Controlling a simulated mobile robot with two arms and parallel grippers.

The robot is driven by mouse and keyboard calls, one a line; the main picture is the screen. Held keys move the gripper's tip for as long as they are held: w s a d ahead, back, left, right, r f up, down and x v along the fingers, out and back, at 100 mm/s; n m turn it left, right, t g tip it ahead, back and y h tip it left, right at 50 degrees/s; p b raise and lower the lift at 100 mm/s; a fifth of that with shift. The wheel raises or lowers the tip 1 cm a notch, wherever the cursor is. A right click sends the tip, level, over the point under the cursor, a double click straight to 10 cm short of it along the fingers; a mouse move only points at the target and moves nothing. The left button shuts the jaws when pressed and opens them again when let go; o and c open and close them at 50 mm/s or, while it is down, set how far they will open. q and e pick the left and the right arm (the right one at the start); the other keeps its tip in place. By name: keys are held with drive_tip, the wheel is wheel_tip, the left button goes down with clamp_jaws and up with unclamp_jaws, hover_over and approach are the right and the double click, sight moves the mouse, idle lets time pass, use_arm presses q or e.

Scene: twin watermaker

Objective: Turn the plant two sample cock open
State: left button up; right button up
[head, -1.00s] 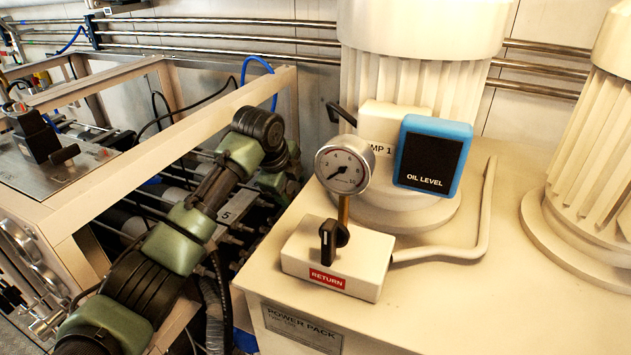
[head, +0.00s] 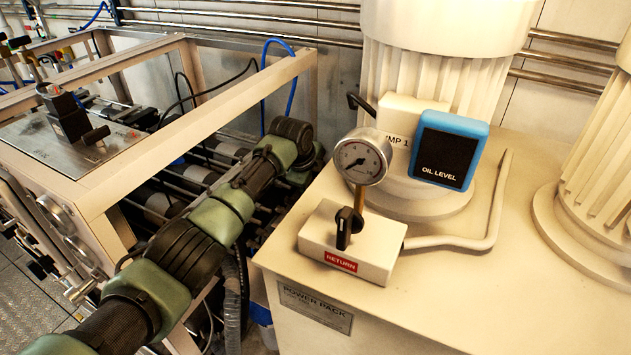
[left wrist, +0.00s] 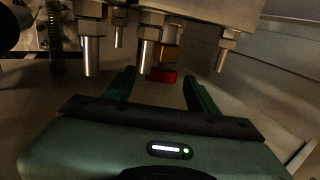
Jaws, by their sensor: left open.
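In the left wrist view, a small red part (left wrist: 162,76) sits below a brass-coloured block (left wrist: 168,55), under a metal body with several hanging rods. It may be a sample cock handle, but no label shows there. My left gripper (left wrist: 159,79) is open, with one dark green finger to each side of the red part in the picture. I cannot tell whether the fingers touch it or how deep it lies between them. In the head view, my left arm reaches in from the lower left and its gripper is hidden beyond the bent far end. My right gripper is not in view.
The power pack (head: 400,312) stands right of my arm, carrying a gauge (head: 361,158), a black-handled RETURN block (head: 375,252) and an OIL LEVEL box (head: 449,150). A beige frame (head: 145,180) with pipes and hoses lies left and behind. In the wrist view, metal rods (left wrist: 146,56) hang near the fingers.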

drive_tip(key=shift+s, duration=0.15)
use_arm(q)
clamp_jaws()
drive_tip(key=shift+s+a+f+t+h+b, duration=0.15)
drive_tip(key=shift+f+t+h+b, duration=0.25)
drive_tip(key=shift+t, duration=0.3)
drive_tip(key=shift+s+a+f+t+h+b, duration=0.1)
drive_tip(key=shift+s+t+h+b, duration=0.1)
drive_tip(key=shift+t+b, duration=0.4)
drive_tip(key=shift+f+t+h+b, duration=0.15)
drive_tip(key=shift+t+h+b, duration=0.15)
drive_tip(key=shift+t+b, duration=0.6)
drive_tip(key=shift+d+r+t+h, duration=0.1)
drive_tip(key=shift+r+t+h, duration=0.2)
drive_tip(key=shift+t, duration=0.1)
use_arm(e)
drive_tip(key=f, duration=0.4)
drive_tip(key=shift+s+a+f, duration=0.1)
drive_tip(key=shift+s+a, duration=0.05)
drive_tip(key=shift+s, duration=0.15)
use_arm(q)
unclamp_jaws()
drive_tip(key=shift+s, duration=0.1)
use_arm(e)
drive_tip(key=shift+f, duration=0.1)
